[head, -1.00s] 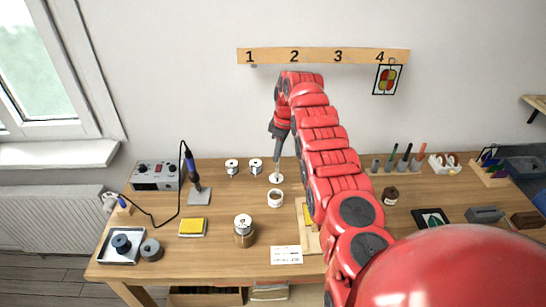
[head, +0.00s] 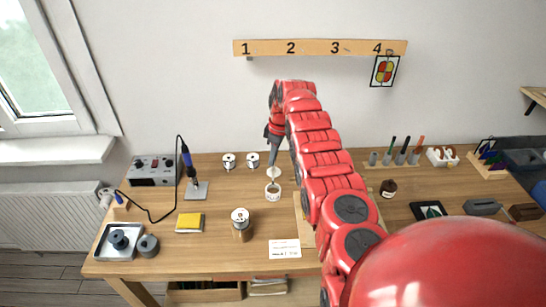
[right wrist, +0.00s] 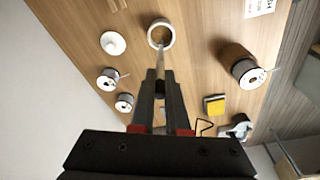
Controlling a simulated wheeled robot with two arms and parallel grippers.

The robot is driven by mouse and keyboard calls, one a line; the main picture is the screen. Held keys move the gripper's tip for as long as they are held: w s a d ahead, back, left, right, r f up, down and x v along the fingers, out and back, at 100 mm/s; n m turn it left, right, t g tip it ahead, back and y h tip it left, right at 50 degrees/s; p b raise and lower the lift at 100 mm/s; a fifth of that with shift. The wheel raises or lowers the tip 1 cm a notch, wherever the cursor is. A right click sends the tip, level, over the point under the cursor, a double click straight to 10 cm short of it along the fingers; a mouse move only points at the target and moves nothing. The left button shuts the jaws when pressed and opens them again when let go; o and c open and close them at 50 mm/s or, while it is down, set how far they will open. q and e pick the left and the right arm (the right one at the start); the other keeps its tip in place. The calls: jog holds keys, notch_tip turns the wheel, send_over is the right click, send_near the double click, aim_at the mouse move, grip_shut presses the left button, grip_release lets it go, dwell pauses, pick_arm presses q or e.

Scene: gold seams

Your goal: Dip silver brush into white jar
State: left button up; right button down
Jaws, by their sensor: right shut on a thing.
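The white jar (head: 273,196) stands upright on the wooden table, with brown contents; it also shows in the right wrist view (right wrist: 151,38). My right gripper (right wrist: 160,76) is shut on the silver brush (right wrist: 160,60), a thin rod pointing toward the jar mouth. In the right wrist view the brush's far end overlaps the jar opening; I cannot tell whether it is inside or just above. In the head view my right gripper (head: 273,160) is above and behind the jar, small and partly merged with the white disc behind. My left gripper is not in view.
A white round lid (right wrist: 113,43) lies near the jar. Two small spools (head: 229,161) stand behind to the left, and a larger spool (head: 240,226) in front. A soldering iron (head: 188,165) stands further left.

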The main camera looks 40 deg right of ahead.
dwell(0.3)
jog(key=shift+f+b, duration=1.5)
jog(key=shift+f, duration=0.15)
jog(key=shift+b, duration=0.35)
jog(key=shift+f+b, duration=0.4)
jog(key=shift+f, duration=0.2)
dwell(0.4)
jog(key=shift+b, duration=0.4)
dwell(1.6)
jog(key=shift+r, duration=0.1)
